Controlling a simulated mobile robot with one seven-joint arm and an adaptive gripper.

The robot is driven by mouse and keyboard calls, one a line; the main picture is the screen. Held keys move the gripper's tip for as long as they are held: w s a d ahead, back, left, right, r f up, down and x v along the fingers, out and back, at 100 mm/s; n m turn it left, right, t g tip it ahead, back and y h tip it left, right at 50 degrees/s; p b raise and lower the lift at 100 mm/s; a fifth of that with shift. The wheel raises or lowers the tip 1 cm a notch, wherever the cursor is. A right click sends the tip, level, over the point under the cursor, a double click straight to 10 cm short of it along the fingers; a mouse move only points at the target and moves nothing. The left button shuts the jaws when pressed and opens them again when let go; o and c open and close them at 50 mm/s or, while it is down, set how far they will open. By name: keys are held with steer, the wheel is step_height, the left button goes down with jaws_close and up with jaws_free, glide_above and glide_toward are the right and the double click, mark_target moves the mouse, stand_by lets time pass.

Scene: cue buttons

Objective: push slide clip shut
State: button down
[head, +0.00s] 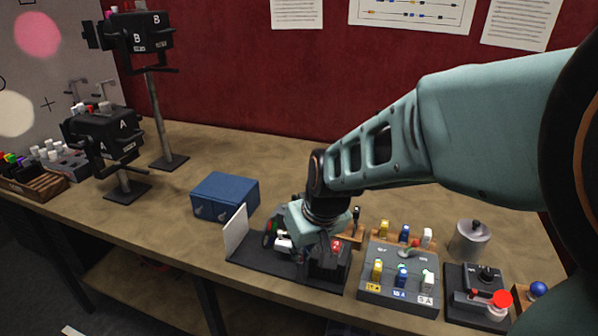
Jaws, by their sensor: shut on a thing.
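A long black base (262,277) lies near the table's front edge, with an upright white card (236,232) at its left end. A black block (328,272) with a red mark on top stands at its right end. My gripper (308,245) points down over the base, just behind and above the block. It is shut on a small part there, which its own body mostly hides. A small white part (283,243) shows just left of the fingers. I cannot make out the slide clip itself or how far it is closed.
A blue box (225,197) stands behind and left of the base. Black lamps A and B stand at left. The back middle table is clear.

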steer(key=shift+w, duration=0.1)
steer(key=shift+w+d+b, duration=0.35)
steer(key=shift+w, duration=0.4)
steer(key=shift+r, duration=0.1)
steer(key=c, duration=2)
jaws_free()
steer(key=shift+w, duration=0.1)
steer(key=shift+c, duration=0.2)
